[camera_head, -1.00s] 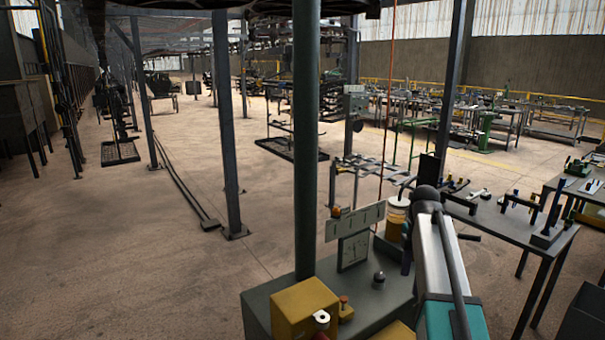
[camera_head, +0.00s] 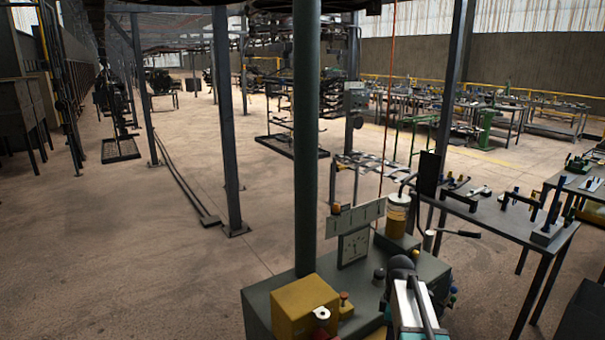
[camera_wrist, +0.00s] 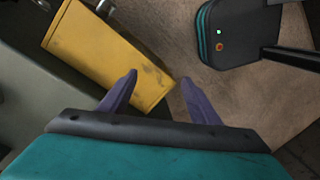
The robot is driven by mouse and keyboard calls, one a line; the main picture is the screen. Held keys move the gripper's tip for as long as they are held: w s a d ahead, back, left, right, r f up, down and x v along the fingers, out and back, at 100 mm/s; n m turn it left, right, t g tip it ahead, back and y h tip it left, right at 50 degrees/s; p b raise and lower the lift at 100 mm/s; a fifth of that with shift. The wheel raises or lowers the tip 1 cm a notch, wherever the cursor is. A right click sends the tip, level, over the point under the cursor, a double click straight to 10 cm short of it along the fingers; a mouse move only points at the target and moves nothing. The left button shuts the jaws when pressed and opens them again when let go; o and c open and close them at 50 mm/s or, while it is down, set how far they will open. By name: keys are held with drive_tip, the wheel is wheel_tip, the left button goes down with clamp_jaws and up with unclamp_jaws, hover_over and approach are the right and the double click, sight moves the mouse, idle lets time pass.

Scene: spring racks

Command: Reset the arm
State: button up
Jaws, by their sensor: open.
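My gripper (camera_wrist: 158,79) shows in the wrist view with its two purple-grey fingers spread apart and nothing between them. It hangs over the edge of a yellow box (camera_wrist: 105,55), with the brown floor (camera_wrist: 180,25) beyond. I cannot tell the gap between the fingers and the box. In the head view my arm shows at the bottom, right of centre, in front of the grey-green machine console; my fingers are hidden there.
The console (camera_head: 262,312) carries a yellow box (camera_head: 303,306), a dial gauge (camera_head: 353,247), an amber jar (camera_head: 397,215) and knobs. A green post (camera_head: 306,130) rises beside it. A table with tools (camera_head: 515,230) stands right. Open floor (camera_head: 130,270) lies left.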

drive_tip(key=s+a+f+m+g, duration=0.1)
drive_tip(key=s+a+f+m, duration=0.25)
drive_tip(key=s+f, duration=0.75)
drive_tip(key=s+a+f+m+g, duration=0.25)
drive_tip(key=s+f+m, duration=0.25)
drive_tip(key=s+f, duration=0.7)
drive_tip(key=s+a+f+m+g, duration=0.1)
drive_tip(key=s+a+f+m, duration=0.35)
drive_tip(key=s+f, duration=0.65)
drive_tip(key=d+b+x, duration=0.1)
drive_tip(key=b+x, duration=0.6)
drive_tip(key=b, duration=0.3)
drive_tip(key=shift+w+f, duration=0.25)
drive_tip(key=shift+f, duration=0.15)
drive_tip(key=shift+d, duration=0.1)
drive_tip(key=shift+c, duration=0.4)
